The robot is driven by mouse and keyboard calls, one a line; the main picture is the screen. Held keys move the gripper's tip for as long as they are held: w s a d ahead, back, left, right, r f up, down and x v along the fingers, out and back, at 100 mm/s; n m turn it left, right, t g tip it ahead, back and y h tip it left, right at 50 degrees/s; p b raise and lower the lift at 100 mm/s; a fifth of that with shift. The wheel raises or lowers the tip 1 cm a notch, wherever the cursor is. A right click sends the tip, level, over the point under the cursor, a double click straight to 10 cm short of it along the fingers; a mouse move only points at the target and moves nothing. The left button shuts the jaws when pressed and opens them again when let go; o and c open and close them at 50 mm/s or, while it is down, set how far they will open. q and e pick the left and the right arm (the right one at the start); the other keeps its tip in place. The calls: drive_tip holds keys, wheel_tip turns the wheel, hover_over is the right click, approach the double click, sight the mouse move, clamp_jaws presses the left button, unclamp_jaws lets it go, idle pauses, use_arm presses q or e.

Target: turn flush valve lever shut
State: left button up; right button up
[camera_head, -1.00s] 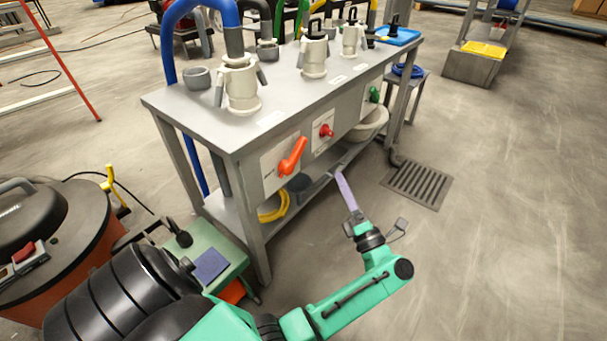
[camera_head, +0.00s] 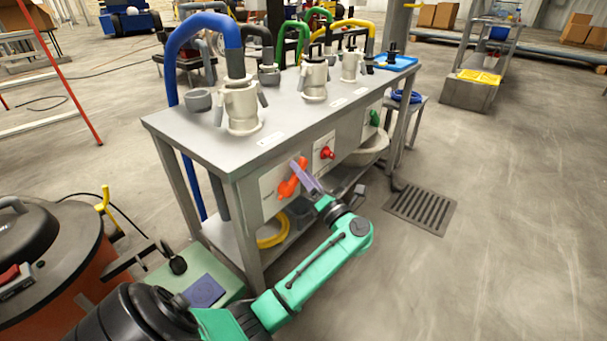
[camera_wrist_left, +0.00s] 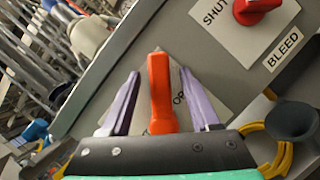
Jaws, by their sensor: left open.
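The orange lever (camera_head: 290,184) is on a pale plate on the front panel of the grey bench, at its left end. In the left wrist view the lever (camera_wrist_left: 160,95) points up the picture, over a plate lettered "OP", the rest of the word hidden. My left gripper (camera_head: 302,172) is at the lever, its purple fingers partly covering it in the head view. In the left wrist view the gripper (camera_wrist_left: 159,74) is open, with one finger on each side of the lever and gaps showing on both sides. My right gripper is not in view.
A red knob (camera_head: 327,153) on its own plate is just right of the lever; its plate reads "SHUT" and "BLEED" in the left wrist view. A green knob (camera_head: 375,118) is farther right. A yellow hose (camera_head: 272,236) lies on the lower shelf. A floor drain (camera_head: 420,208) is right.

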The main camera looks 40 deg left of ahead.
use_arm(q)
clamp_jaws()
drive_tip(key=shift+f, duration=0.1)
idle(1.2)
